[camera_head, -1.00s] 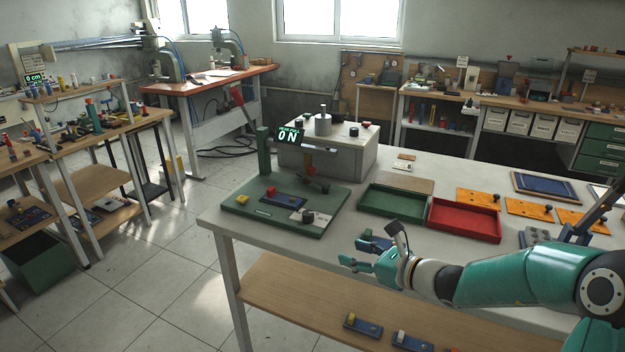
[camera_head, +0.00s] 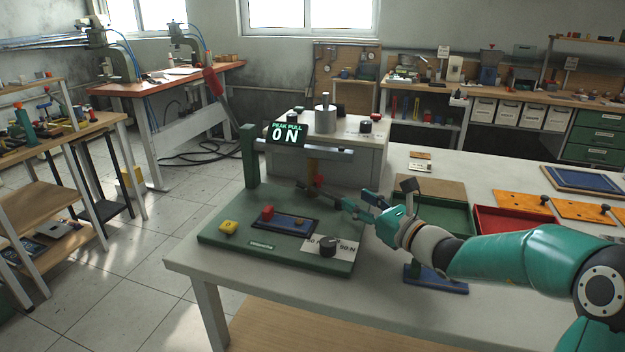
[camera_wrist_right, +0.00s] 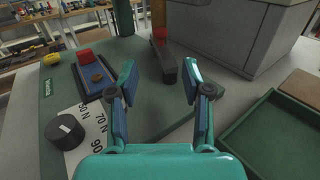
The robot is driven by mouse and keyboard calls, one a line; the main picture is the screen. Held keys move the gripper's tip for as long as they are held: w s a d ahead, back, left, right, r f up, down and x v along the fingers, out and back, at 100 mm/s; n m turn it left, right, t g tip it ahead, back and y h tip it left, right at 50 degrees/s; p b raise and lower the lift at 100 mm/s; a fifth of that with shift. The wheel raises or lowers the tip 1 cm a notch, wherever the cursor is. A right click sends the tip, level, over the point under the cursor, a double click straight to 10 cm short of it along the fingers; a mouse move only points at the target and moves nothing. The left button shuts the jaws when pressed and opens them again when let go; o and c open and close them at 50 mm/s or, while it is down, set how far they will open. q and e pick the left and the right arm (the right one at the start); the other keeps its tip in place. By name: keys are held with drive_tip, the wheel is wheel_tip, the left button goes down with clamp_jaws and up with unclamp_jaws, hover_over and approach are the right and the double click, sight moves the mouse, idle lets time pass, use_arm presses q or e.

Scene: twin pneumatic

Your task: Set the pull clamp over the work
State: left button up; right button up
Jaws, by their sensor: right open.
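The pull rig has a green base (camera_head: 225,240) with a post, a crossbar and a display reading PEAK PULL 0 N (camera_head: 287,134). The pull clamp looks like the dark bar with a red end (camera_head: 319,182) below the orange part under the crossbar; in the wrist view the dark bar (camera_wrist_right: 168,66) lies ahead, between the fingers' lines. Whether they touch it I cannot tell. The work seems to be the blue strip (camera_head: 292,228) with a red block and brown button, left of the clamp. My right gripper (camera_head: 356,204) is open at the clamp's right. My left gripper is out of view.
A black knob (camera_head: 328,246) with an N scale and a yellow button (camera_head: 228,227) sit on the base. A grey box (camera_head: 350,160) stands behind. Green (camera_head: 455,217) and red (camera_head: 515,222) trays lie right. A blue fixture (camera_head: 440,280) is under my right arm.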

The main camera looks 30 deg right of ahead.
sight(322, 179)
drive_tip(key=w, duration=0.4)
drive_tip(key=w+p, duration=0.1)
drive_tip(key=w, duration=0.3)
drive_tip(key=w+a, duration=0.1)
drive_tip(key=w, duration=0.3)
drive_tip(key=shift+w+a+f+p, duration=0.1)
drive_tip(key=shift+w+p, duration=0.2)
drive_tip(key=shift+p, duration=0.05)
clamp_jaws()
